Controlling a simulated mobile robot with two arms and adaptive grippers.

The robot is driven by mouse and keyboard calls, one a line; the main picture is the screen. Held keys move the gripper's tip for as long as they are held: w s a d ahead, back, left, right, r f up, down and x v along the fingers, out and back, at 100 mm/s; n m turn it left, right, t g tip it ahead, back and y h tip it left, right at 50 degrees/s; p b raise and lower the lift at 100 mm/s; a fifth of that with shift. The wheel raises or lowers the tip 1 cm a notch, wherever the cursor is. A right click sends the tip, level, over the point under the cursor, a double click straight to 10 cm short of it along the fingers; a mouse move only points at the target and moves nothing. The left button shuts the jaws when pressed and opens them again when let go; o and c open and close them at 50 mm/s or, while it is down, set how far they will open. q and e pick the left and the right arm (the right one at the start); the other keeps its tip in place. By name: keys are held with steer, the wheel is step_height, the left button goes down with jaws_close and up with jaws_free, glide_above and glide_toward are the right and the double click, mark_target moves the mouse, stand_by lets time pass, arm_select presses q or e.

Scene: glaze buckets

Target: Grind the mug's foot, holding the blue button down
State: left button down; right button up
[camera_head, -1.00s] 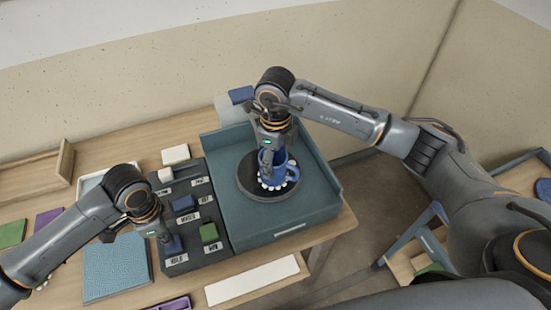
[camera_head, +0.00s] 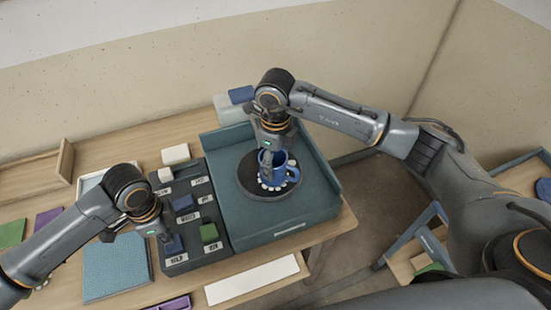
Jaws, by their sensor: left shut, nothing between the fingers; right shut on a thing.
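The blue mug (camera_head: 279,174) stands on the dark round wheel (camera_head: 252,187) inside the teal grinding tray (camera_head: 240,222), with its handle to the right and white pads around its base. My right gripper (camera_head: 267,168) comes down from above and is shut on the mug's left side. My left gripper (camera_head: 165,239) is shut and empty, its tip at the front-left blue button (camera_head: 174,245) on the dark control panel (camera_head: 190,262). The tip seems to touch this button and partly hides it; how far the button is pressed is unclear.
A teal mat (camera_head: 115,270) lies left of the panel, and a white strip (camera_head: 252,280) lies in front of the tray.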

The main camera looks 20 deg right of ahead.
arm_select(q)
steer(key=shift+f, duration=0.3)
stand_by(1.6)
